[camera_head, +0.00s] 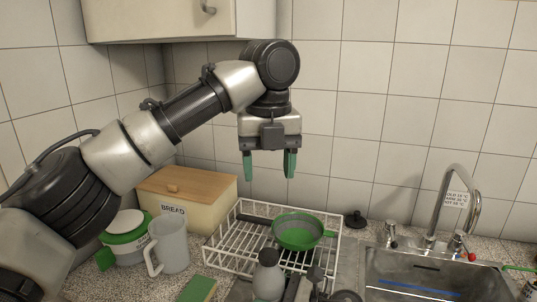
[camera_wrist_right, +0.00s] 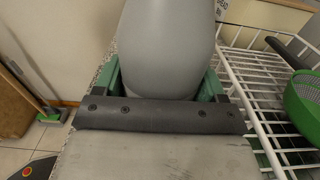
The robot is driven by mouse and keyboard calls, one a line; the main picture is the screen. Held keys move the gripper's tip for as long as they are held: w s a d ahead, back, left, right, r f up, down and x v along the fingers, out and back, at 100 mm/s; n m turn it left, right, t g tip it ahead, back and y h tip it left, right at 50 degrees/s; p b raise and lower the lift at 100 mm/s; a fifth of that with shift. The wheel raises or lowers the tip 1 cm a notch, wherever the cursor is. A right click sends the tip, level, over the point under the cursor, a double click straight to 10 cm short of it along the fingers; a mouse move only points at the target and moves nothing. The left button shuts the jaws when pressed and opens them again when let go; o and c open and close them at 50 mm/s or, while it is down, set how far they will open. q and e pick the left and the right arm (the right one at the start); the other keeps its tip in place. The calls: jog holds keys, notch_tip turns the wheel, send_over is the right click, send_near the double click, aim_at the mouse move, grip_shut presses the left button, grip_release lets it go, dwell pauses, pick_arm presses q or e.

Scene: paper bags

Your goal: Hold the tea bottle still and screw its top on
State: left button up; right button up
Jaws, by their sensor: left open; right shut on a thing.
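A grey bottle (camera_head: 268,281), which I take as the tea bottle, stands at the bottom centre of the head view, in front of the dish rack. In the right wrist view the grey bottle body (camera_wrist_right: 168,45) sits between the green fingers of my right gripper (camera_wrist_right: 162,84), which is shut on it. My left gripper (camera_head: 269,165) is open and empty, fingers pointing down, high above the rack.
The white wire rack (camera_head: 228,250) holds a green colander (camera_head: 298,231). A sink (camera_head: 430,275) with a tap (camera_head: 474,207) is right.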

jog(key=o, duration=1.3)
jog(key=shift+c, duration=0.2)
jog(key=v, duration=1.2)
